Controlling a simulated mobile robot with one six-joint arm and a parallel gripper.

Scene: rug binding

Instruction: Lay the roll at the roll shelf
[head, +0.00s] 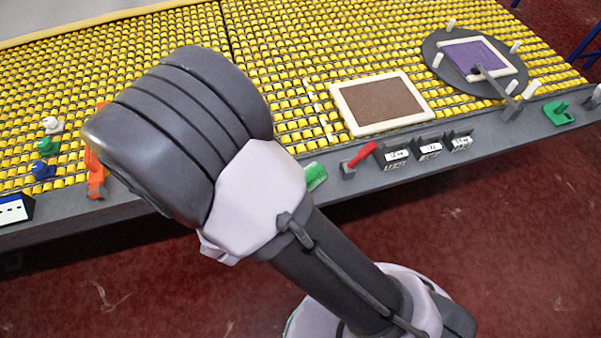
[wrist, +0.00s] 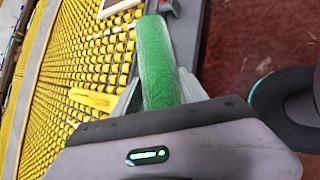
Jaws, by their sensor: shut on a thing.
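A green roll (wrist: 158,55) is held between the two grey fingers of my gripper (wrist: 158,92) in the wrist view. Its far end points away from the gripper, along the edge of the roller table. In the head view, a green end (head: 315,176), which looks like the same roll, shows just right of my arm by the table's front edge; my gripper is hidden behind the arm there. I cannot pick out the roll shelf for certain in either view.
The table (head: 290,50) is covered in yellow rollers. A brown framed panel (head: 381,102), a red-handled lever (head: 361,155) and small labelled dark bins (head: 430,149) are right of the roll. A turntable (head: 440,62) bears a purple framed panel (head: 474,57). Red floor (head: 480,240) is clear in front.

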